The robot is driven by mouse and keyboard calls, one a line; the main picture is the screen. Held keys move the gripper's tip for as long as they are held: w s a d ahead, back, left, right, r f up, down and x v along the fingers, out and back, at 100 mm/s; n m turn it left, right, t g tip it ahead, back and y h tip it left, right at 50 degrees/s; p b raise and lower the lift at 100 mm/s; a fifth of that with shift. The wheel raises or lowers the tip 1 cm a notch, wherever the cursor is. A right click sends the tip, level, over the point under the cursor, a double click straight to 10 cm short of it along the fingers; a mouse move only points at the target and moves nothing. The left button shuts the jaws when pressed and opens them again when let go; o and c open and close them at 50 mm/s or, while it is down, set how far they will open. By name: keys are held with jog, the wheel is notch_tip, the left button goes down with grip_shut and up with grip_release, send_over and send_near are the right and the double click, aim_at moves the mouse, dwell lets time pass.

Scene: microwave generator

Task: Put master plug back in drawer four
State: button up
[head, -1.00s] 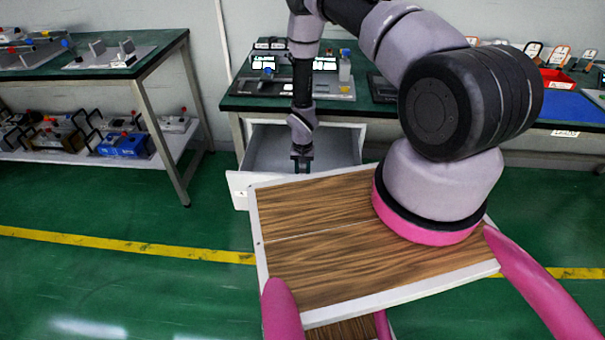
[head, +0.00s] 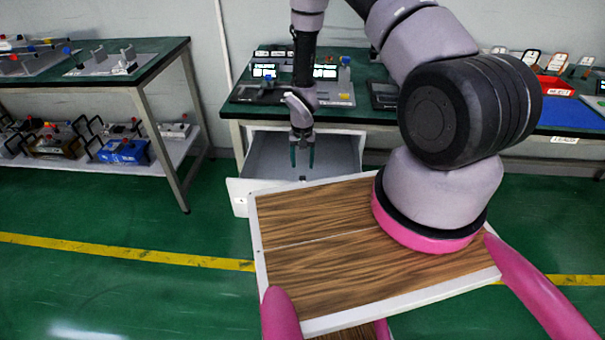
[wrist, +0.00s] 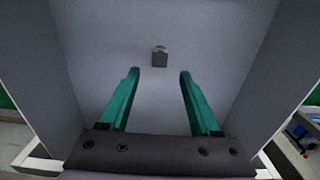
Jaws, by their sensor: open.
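The drawer (head: 345,150) is pulled open under the green-topped bench, with a small mark on its white front (head: 239,201) that I cannot read surely. My gripper (head: 302,163) points down over the drawer's opening. In the wrist view its two teal fingers (wrist: 159,76) are spread apart with nothing between them. A small dark grey piece (wrist: 160,57), probably the master plug, is on the drawer's grey floor (wrist: 220,50), just beyond the fingertips and apart from them.
The bench (head: 365,115) above the drawer holds display panels and fixtures. A red tray (head: 556,86) and a blue mat (head: 570,112) lie at its right. Another bench (head: 150,70) stands at left. Drawer walls rise on both sides of my gripper.

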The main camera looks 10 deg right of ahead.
jog(key=shift+r, duration=1.5)
jog(key=w+d+r+t, duration=0.1)
jog(key=d+r+t, duration=0.1)
jog(key=r, duration=1.5)
jog(key=d+r+t, duration=0.1)
jog(key=d+r, duration=0.1)
jog(key=r, duration=1.5)
jog(key=s+d+r+m+t+y, duration=0.1)
jog(key=s+r, duration=0.3)
jog(key=r, duration=0.3)
jog(key=s+d+r+t, duration=0.1)
jog(key=s+r, duration=0.4)
jog(key=r, duration=0.2)
jog(key=s+r+t, duration=0.1)
jog(key=s+r, duration=0.3)
jog(key=s, duration=0.3)
jog(key=s+r+t+y, duration=0.1)
jog(key=s+r, duration=0.3)
jog(key=s, duration=0.3)
jog(key=shift+s+r, duration=0.3)
jog(key=shift+r, duration=0.1)
jog(key=shift+a, duration=0.1)
